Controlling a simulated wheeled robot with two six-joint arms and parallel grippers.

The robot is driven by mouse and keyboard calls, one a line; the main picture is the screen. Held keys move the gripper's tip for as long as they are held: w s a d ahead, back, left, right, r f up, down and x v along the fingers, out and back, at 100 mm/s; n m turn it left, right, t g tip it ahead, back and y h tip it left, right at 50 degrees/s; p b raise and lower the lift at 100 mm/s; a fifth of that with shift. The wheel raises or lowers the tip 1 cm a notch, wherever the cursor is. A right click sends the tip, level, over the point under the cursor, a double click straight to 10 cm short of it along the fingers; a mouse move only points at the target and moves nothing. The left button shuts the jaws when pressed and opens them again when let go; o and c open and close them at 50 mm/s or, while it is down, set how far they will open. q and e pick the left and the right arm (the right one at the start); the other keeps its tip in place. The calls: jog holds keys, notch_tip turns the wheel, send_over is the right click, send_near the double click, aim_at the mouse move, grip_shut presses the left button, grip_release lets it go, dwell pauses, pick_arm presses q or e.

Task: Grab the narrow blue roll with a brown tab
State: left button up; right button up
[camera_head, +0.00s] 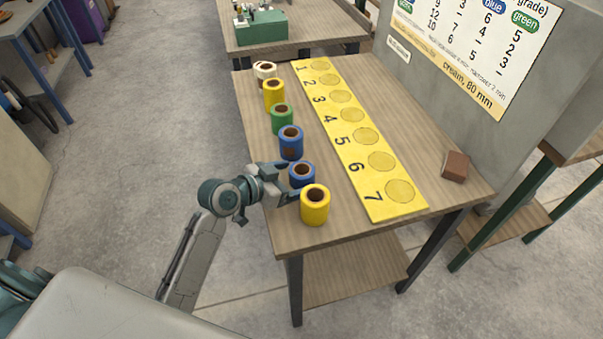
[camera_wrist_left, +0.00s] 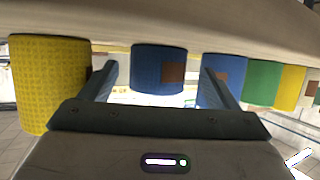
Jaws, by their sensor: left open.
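The shorter, narrow blue roll (camera_head: 302,179) stands upright near the front of a row of rolls along the table's left edge. In the left wrist view this blue roll (camera_wrist_left: 145,66) shows a brown tab (camera_wrist_left: 173,73) on its side and appears between my fingers. My left gripper (camera_head: 284,180) is open at the roll's left side; its fingertips (camera_wrist_left: 160,72) lie one to each side, with visible gaps. A taller blue roll (camera_head: 291,141), also with a brown tab, stands just behind it. My right gripper is not in view.
A large yellow roll (camera_head: 315,207) stands close in front. Green (camera_head: 282,119), yellow (camera_head: 273,95) and white (camera_head: 265,72) rolls stand farther back on the wooden table (camera_head: 440,205). A yellow numbered board (camera_head: 350,122) lies to the right, and a brown block (camera_head: 456,166) beyond it.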

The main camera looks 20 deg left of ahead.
aim_at(301, 177)
pick_arm(q)
jog(key=x, duration=0.3)
jog(key=shift+d, duration=0.15)
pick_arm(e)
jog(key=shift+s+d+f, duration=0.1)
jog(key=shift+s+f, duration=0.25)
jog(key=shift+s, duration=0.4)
pick_arm(q)
jog(key=c, duration=1.1)
